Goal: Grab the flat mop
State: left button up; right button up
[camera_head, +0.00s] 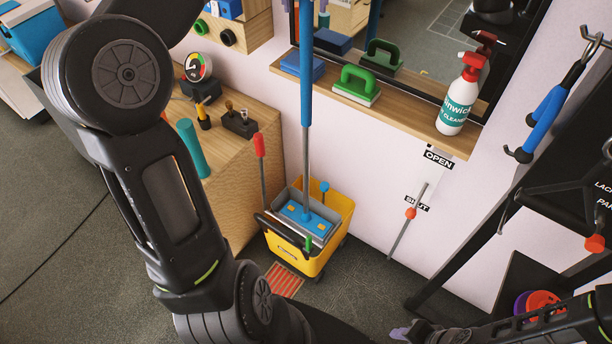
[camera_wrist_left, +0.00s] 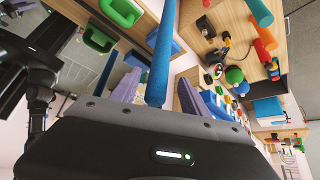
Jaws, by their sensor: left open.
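The flat mop has a blue pole (camera_head: 306,70) and a flat blue head (camera_head: 305,215). It stands nearly upright with its head in a yellow bucket (camera_head: 331,255) on the floor by the wall. In the left wrist view my left gripper (camera_wrist_left: 158,85) is open. The blue pole (camera_wrist_left: 164,40) shows between its lilac fingers; I cannot tell its distance. A lilac fingertip of my right gripper (camera_head: 400,332) shows at the bottom edge.
A wooden shelf (camera_head: 400,113) holds a green-handled block (camera_head: 370,75) and a spray bottle (camera_head: 460,95). A wooden desk (camera_head: 225,170) stands left of the bucket. A dark rack stands at right. Floor is open at left.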

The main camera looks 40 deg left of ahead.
pick_arm(q)
jog(key=p+x, duration=0.1)
jog(key=x, duration=0.4)
jog(key=shift+w+p, duration=0.1)
jog(key=shift+p, duration=0.25)
jog(key=shift+c, duration=0.4)
grip_shut()
dwell(0.9)
jog(key=shift+r, duration=0.1)
